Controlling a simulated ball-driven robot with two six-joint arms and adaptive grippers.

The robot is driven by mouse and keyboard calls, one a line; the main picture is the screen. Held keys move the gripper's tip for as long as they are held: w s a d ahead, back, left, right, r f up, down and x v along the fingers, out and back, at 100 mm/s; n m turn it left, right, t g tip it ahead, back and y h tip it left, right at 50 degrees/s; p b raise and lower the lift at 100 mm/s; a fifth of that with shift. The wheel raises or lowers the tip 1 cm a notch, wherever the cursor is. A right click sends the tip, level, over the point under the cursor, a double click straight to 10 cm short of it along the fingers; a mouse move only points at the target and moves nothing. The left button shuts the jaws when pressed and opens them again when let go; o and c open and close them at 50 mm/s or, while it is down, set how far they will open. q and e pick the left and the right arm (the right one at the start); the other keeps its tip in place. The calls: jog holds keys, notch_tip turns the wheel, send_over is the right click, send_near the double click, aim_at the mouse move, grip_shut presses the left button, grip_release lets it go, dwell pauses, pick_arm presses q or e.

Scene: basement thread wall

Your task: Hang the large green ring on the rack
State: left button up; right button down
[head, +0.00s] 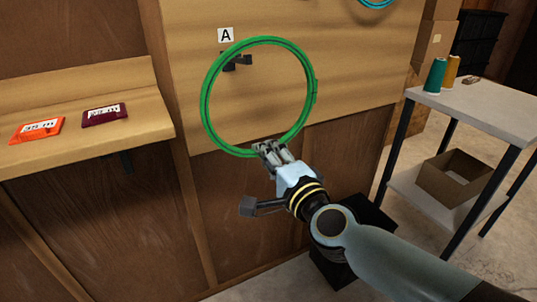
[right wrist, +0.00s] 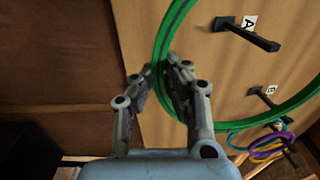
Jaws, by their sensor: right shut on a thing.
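The large green ring (head: 205,100) stands roughly upright in front of the wooden wall board. My right gripper (head: 266,147) is shut on its lower rim; in the right wrist view the ring (right wrist: 172,22) passes between the fingertips (right wrist: 168,68). A dark peg (head: 237,62) of the rack, below the label A (head: 226,35), shows inside the ring's outline, near its upper left rim. In the right wrist view the A peg (right wrist: 250,35) also shows inside the ring's curve. I cannot tell whether its tip reaches through the ring. My left gripper is out of view.
Another labelled peg (right wrist: 270,98) and several coloured rings (right wrist: 268,150) show in the right wrist view. A blue ring (head: 376,3) is at the head view's top edge. A shelf (head: 140,125) with two cassettes stands left; a trolley (head: 490,105) with spools stands right.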

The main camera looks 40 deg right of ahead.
jog(key=shift+w+d+f+b, duration=0.5)
jog(key=shift+w+f+b, duration=0.35)
jog(key=shift+w, duration=1.3)
jog(key=shift+w+d+f+b, duration=0.55)
jog(key=shift+w+f+b, duration=0.25)
jog(key=shift+w, duration=1.4)
jog(key=shift+w+d+f+b, duration=0.5)
jog(key=shift+w+f+b, duration=0.3)
jog(key=shift+w, duration=1.35)
jog(key=shift+r, duration=0.15)
jog(key=c, duration=1.2)
grip_release()
jog(key=shift+s, duration=0.1)
jog(key=v, duration=0.9)
jog(key=shift+p, duration=0.4)
